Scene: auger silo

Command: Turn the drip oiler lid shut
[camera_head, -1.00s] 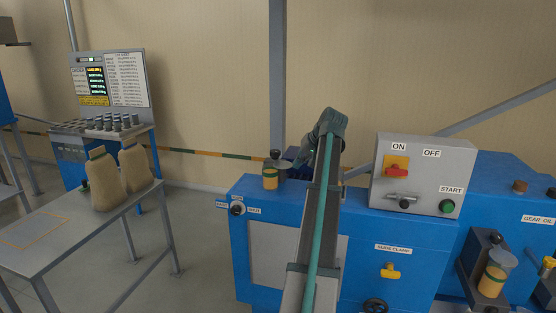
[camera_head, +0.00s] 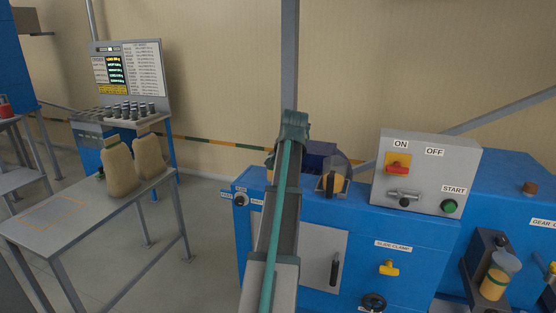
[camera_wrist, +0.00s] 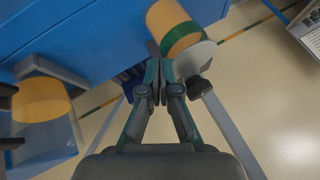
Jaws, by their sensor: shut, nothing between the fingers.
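The drip oiler shows in the wrist view as a yellow jar (camera_wrist: 173,25) with a green band. A pale grey lid disc (camera_wrist: 196,60) and a dark knob (camera_wrist: 199,88) sit at its end. My gripper (camera_wrist: 155,76) is shut and empty, its tips close beside the jar and lid; I cannot tell whether they touch. How far the lid is turned cannot be told. In the head view my arm covers nearly all of the oiler and also hides the gripper.
A clear cover with a yellow part inside (camera_head: 334,180) stands on the blue machine (camera_head: 410,232) right of my arm. A grey control box (camera_head: 425,172) rises beyond it. Two tan sacks (camera_head: 119,168) stand on the table at left. The floor between is clear.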

